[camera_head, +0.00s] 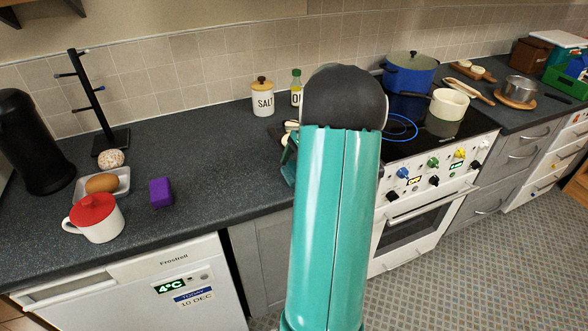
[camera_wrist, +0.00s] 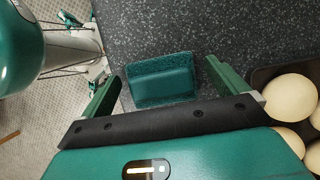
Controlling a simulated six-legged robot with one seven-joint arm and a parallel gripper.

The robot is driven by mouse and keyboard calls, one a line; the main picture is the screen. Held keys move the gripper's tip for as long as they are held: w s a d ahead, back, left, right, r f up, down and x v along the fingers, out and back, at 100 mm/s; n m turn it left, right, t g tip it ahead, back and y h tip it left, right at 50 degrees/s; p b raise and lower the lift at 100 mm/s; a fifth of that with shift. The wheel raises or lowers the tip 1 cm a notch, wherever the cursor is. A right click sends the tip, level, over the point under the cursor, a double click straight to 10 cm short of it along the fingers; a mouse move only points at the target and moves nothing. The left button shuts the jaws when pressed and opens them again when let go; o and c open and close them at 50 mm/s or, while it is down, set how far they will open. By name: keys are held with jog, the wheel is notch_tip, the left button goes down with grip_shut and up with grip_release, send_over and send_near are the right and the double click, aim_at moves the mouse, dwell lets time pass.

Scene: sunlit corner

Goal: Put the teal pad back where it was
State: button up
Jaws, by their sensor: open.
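The teal pad (camera_wrist: 162,85) lies on the dark speckled worktop in the wrist view. It is a rectangular block with a darker, rougher strip along its far side. My gripper (camera_wrist: 162,70) is open, with one green finger on each side of the pad and a gap visible at each side. I cannot tell how high the fingers are above the worktop. In the head view my teal arm covers most of the gripper, and I cannot make out the pad there.
A dark tray (camera_wrist: 262,78) with several eggs stands close to the right finger. The worktop edge and floor are at the left. In the head view a purple block (camera_head: 160,193), a red-lidded white pot (camera_head: 96,220) and a salt jar (camera_head: 263,98) stand on the worktop.

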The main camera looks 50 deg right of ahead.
jog(key=v, duration=1.2)
jog(key=w+a+r+n+h, duration=0.1)
jog(key=w+a+r+n, duration=0.3)
jog(key=a, duration=0.6)
jog(key=s+a+r+n+h, duration=0.15)
jog(key=a+n, duration=0.45)
jog(key=a, duration=0.7)
jog(key=s+a+r+n+h, duration=0.1)
jog(key=a+r+n, duration=0.35)
jog(key=a, duration=0.75)
jog(key=s+a+f+n+t, duration=0.1)
jog(key=s+a+f+n, duration=0.1)
jog(key=a+n, duration=0.3)
jog(key=s+a+f+n+t, duration=0.2)
jog(key=s+a+f+n, duration=0.1)
jog(key=s+a+n, duration=0.1)
jog(key=shift+s+a+n, duration=0.35)
jog(key=shift+a, duration=0.4)
jog(key=shift+h, duration=0.25)
